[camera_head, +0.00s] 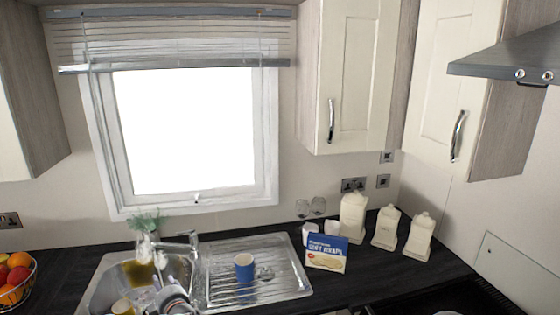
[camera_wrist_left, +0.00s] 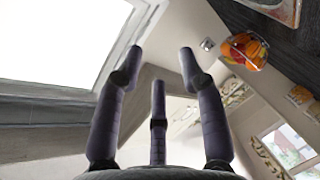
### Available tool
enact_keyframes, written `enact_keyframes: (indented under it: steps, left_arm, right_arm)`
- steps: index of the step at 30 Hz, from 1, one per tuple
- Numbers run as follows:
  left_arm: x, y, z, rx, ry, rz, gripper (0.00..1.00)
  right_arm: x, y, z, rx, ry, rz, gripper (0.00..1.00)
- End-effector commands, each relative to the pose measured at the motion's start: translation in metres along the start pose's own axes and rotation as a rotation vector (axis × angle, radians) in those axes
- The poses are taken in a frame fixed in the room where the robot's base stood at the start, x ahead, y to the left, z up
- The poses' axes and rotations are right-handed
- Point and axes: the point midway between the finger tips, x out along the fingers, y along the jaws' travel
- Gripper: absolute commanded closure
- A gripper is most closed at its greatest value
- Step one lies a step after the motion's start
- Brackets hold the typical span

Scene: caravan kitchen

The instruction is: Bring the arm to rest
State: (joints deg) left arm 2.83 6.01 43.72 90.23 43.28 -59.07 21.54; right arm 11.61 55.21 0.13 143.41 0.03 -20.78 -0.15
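My left gripper (camera_head: 172,292) shows low in the head view, in front of the sink, partly cut off by the bottom edge. In the left wrist view its dark fingers (camera_wrist_left: 157,70) are spread apart, with nothing held between them. The window and wall fill the background behind the fingers there. My right gripper is in neither view.
A steel sink (camera_head: 104,284) has a tap (camera_head: 190,240) behind the gripper. A blue cup (camera_head: 245,267) stands on the drainer (camera_head: 290,270). A fruit bowl (camera_head: 16,284) is at left; a blue-and-white box (camera_head: 326,252) and cream canisters (camera_head: 386,228) are at right.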

Motion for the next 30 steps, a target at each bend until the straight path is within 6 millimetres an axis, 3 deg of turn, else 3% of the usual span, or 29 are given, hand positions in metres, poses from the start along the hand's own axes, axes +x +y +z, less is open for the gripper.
enact_keyframes:
  steps: [11,14,17,24,30]
  left_arm:
    - [-0.009,-0.078,0.070,0.204,-0.207,-0.061,0.61]
    - [-0.017,-0.112,0.097,0.286,-0.299,-0.085,0.61]
    - [-0.034,-0.159,0.129,0.389,-0.423,-0.118,0.61]
    - [-0.103,-0.283,0.197,0.643,-0.780,-0.196,0.61]
    - [-0.186,-0.380,0.227,0.820,-1.102,-0.247,0.61]
  right_arm:
    - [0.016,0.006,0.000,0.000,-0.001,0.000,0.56]
    - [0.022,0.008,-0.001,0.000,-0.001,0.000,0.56]
    - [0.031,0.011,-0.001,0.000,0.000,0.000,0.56]
    - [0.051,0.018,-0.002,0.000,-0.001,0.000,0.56]
    - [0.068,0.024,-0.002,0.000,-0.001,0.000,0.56]
